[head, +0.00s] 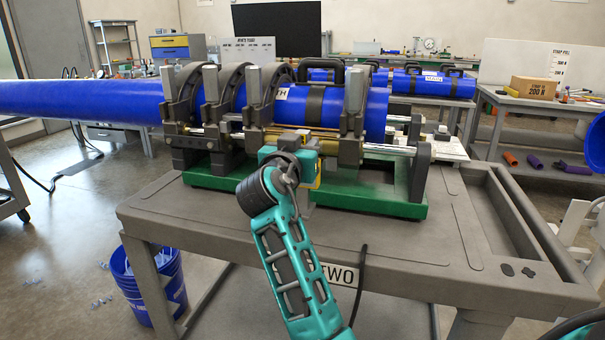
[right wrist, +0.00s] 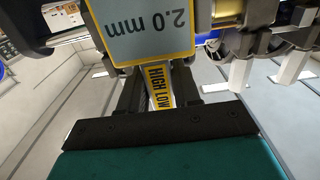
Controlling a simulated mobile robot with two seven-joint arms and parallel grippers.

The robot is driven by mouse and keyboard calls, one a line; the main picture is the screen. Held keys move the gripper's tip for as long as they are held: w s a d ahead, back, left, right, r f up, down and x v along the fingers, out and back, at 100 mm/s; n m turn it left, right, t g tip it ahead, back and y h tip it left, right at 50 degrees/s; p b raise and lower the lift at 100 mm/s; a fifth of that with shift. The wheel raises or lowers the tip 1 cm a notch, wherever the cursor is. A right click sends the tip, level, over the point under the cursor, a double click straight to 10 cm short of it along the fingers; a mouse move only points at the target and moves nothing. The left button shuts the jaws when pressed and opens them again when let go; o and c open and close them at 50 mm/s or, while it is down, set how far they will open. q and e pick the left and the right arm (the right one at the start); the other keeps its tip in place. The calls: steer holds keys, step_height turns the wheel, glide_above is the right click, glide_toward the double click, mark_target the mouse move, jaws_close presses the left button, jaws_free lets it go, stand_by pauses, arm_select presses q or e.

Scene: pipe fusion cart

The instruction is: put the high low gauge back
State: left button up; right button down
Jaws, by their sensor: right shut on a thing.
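The high low gauge (right wrist: 159,83) shows in the right wrist view as a narrow yellow-edged strip reading "HIGH LOW". Above it is a grey plate with a yellow border reading "2.0 mm" (right wrist: 150,30). My right gripper (head: 298,165) is shut on the gauge, with dark fingers on both sides of the strip. In the head view the gripper is in front of the clamp machine (head: 380,190), close to its front rail, and hides most of the gauge. I cannot tell whether the gauge touches the machine. My left gripper is not in view.
A long blue pipe (head: 80,100) lies in the machine's clamps on the grey cart (head: 230,225). The cart top is bare at front left, with a recessed tray (head: 505,222) along its right side. A blue bucket (head: 165,285) stands below on the left.

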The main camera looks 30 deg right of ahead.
mark_target(302, 186)
steer(key=shift+f, duration=0.35)
step_height(302, 186, down, 4)
steer(key=shift+b, duration=0.4)
steer(key=shift+f, duration=0.1)
steer(key=c, duration=0.8)
jaws_free()
steer(key=shift+s, duration=0.1)
